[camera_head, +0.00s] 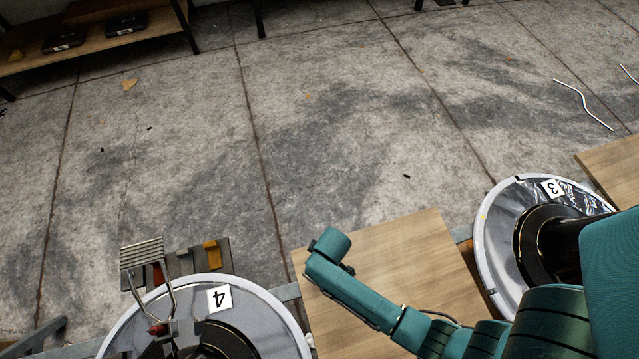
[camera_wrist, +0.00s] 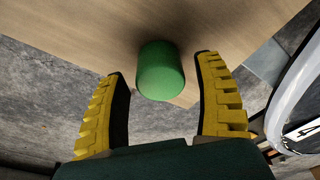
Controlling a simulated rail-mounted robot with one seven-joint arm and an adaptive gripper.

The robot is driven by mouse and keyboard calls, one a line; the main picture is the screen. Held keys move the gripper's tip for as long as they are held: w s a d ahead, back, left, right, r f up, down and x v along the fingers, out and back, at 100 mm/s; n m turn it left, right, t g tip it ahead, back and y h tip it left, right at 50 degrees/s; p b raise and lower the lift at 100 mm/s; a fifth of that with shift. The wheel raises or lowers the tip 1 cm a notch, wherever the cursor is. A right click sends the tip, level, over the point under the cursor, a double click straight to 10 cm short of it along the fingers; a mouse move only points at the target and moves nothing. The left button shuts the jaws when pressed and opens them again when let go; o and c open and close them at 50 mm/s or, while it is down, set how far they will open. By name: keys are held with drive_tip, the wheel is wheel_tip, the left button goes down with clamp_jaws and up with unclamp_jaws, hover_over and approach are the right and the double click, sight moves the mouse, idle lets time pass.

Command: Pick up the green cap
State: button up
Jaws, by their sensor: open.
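The green cap (camera_wrist: 161,72) shows in the wrist view as a short green cylinder on a wooden board, near the board's edge. My gripper (camera_wrist: 160,68) is open, with its two yellow ribbed fingers on either side of the cap. In the head view my teal arm reaches over the wooden board (camera_head: 415,250); the cap and the fingers are hidden there.
Round grey chair bases marked 4 (camera_head: 219,298) and 3 (camera_head: 552,188) stand left and right of the board. A metal footrest (camera_head: 142,253) rises at the left. A wooden shelf (camera_head: 95,38) stands at the back left. Open concrete floor lies beyond.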

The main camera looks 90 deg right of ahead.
drive_tip(key=shift+f, duration=0.55)
drive_tip(key=shift+r, duration=0.1)
drive_tip(key=c, duration=1)
wheel_tip(320, 180, up, 18)
drive_tip(key=p, duration=1.5)
drive_tip(key=shift+p, duration=0.4)
